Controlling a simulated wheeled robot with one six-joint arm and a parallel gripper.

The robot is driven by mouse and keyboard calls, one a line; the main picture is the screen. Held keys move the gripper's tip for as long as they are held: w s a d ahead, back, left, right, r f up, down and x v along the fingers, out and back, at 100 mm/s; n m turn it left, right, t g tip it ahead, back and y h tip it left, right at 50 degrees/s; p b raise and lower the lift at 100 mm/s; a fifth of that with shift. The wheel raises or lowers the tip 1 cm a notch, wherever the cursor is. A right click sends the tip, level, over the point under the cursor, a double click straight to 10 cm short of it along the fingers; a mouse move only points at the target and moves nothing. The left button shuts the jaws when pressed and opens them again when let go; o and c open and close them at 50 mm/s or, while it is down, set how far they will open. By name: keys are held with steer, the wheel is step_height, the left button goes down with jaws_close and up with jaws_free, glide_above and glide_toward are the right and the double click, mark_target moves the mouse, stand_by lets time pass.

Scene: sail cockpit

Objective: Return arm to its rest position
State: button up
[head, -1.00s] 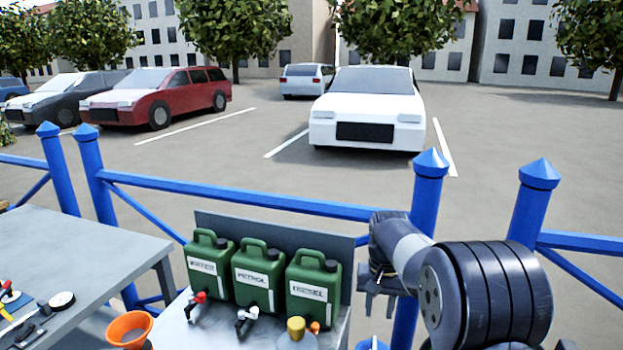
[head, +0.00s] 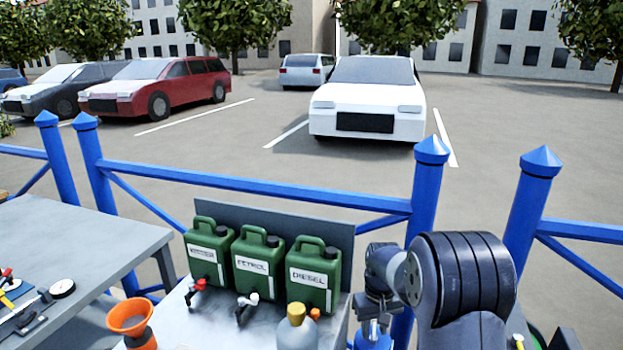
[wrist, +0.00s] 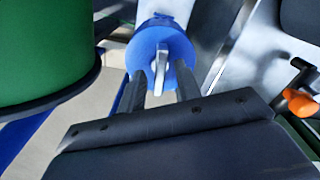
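My gripper (wrist: 160,82) shows in the wrist view with its two dark fingers apart. A blue rounded object (wrist: 178,45) with a grey handle-like piece lies beyond and between the fingertips. I cannot tell whether the fingers touch it. In the head view my arm stands at the lower right, bent, with its wrist pointing down over the blue object (head: 372,337), right of the green cans. The fingertips are hard to make out there.
Three green cans with taps stand on the grey bench, including petrol (head: 258,264) and diesel (head: 313,276). Blue railing (head: 260,194) runs behind. A large green round thing (wrist: 45,50) is close in the wrist view.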

steer(key=n+b, duration=0.1)
steer(key=n, duration=0.5)
stand_by(0.4)
steer(key=shift+r, duration=0.1)
